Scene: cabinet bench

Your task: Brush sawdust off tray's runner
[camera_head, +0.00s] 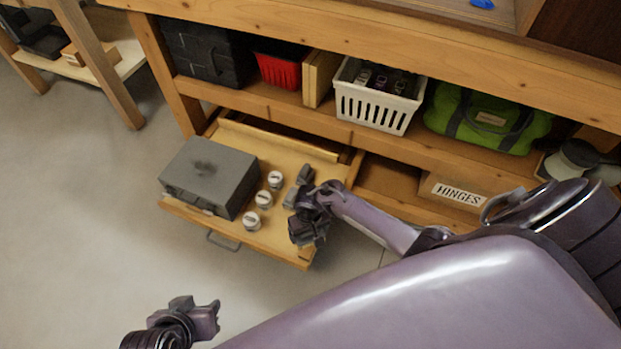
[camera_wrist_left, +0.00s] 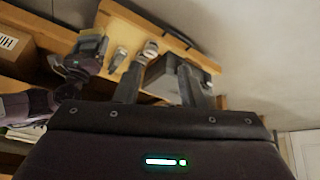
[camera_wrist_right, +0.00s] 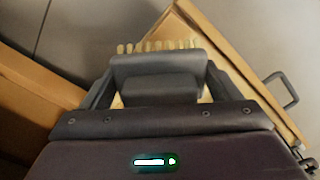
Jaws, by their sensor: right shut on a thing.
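The tray (camera_head: 283,243) is pulled out from under the bench; it holds a grey metal box (camera_head: 212,172) and three small white-lidded jars (camera_head: 263,199). My right gripper (camera_head: 303,196) is over the tray's right side. It is shut on a dark brush (camera_wrist_right: 160,66), whose pale bristles (camera_wrist_right: 158,46) show past the fingers in the right wrist view. I cannot make out sawdust, and the runner is not clearly visible. My left gripper (camera_head: 203,311) is apart from the tray, in front of it. It is open and empty in the left wrist view (camera_wrist_left: 160,88).
The bench shelf holds a black case (camera_head: 205,52), a red bin (camera_head: 281,71), a white basket (camera_head: 376,101) and a green bag (camera_head: 487,121). A box labelled HINGES (camera_head: 457,192) stands right of the tray. A metal handle (camera_head: 222,241) juts from the tray's front. The floor at left is clear.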

